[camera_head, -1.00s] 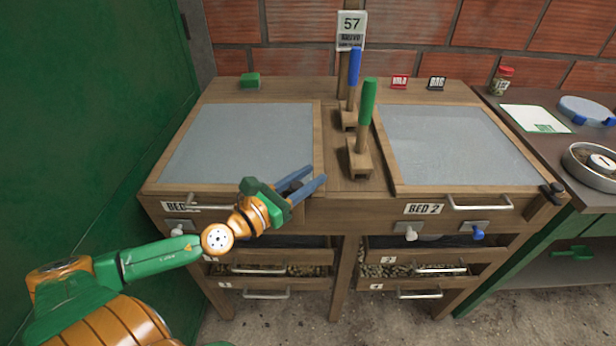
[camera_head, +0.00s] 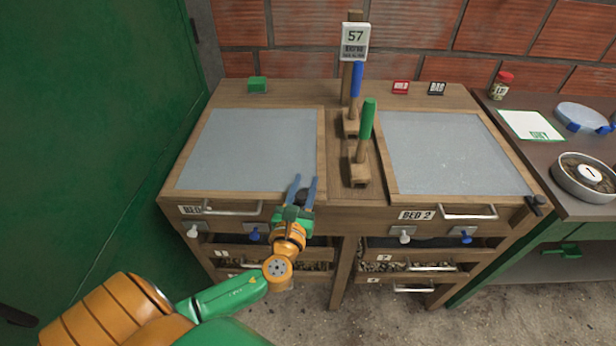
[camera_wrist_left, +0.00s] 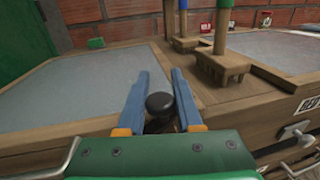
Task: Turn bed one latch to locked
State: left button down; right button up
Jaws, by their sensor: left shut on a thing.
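The bed one latch shows as a dark round knob (camera_wrist_left: 160,102) between my blue fingers in the left wrist view. It is at the front right corner of the bed one frame (camera_head: 312,150), and is partly hidden by the fingers in the head view. My left gripper (camera_head: 305,181) is shut on this latch, its fingers on either side of the knob. The gripper also shows in the left wrist view (camera_wrist_left: 160,76). I cannot tell the latch's angle. My right gripper is not in view.
The bed two latch (camera_head: 537,205) is at the right front corner. A green-handled tool (camera_head: 366,122) and a blue-handled tool (camera_head: 356,82) stand between the beds.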

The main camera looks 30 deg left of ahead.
pick_arm(q)
jog(key=n+g+y, duration=0.1)
jog(key=y, duration=0.1)
jog(key=n+g+y, duration=0.1)
jog(key=n+y, duration=0.1)
jog(key=shift+s+a, duration=0.1)
jog(key=shift+a, duration=0.2)
jog(key=n+g+y, duration=0.1)
jog(key=g+y, duration=0.1)
jog(key=n+g+y, duration=0.1)
jog(key=shift+s+a+n, duration=0.25)
jog(key=shift+n, duration=0.05)
jog(key=n+g+y, duration=0.1)
jog(key=n+g+y+b, duration=0.2)
jog(key=g, duration=0.1)
jog(key=shift+s+a+f, duration=0.1)
jog(key=shift+s+a, duration=0.15)
jog(key=shift+s, duration=0.1)
jog(key=shift+s+a+n+g+y+b, duration=0.15)
jog(key=shift+n+g+y+b, duration=0.25)
jog(key=shift+n+g, duration=0.35)
jog(key=shift+s+d+n+g+y+b, duration=0.1)
jog(key=shift+s+n+g+y+b, duration=0.1)
jog(key=shift+n+g+b, duration=0.55)
jog(key=shift+a+g, duration=0.1)
jog(key=shift+g, duration=0.4)
jog(key=shift+r, duration=0.2)
jog(key=c, duration=0.6)
grip_release()
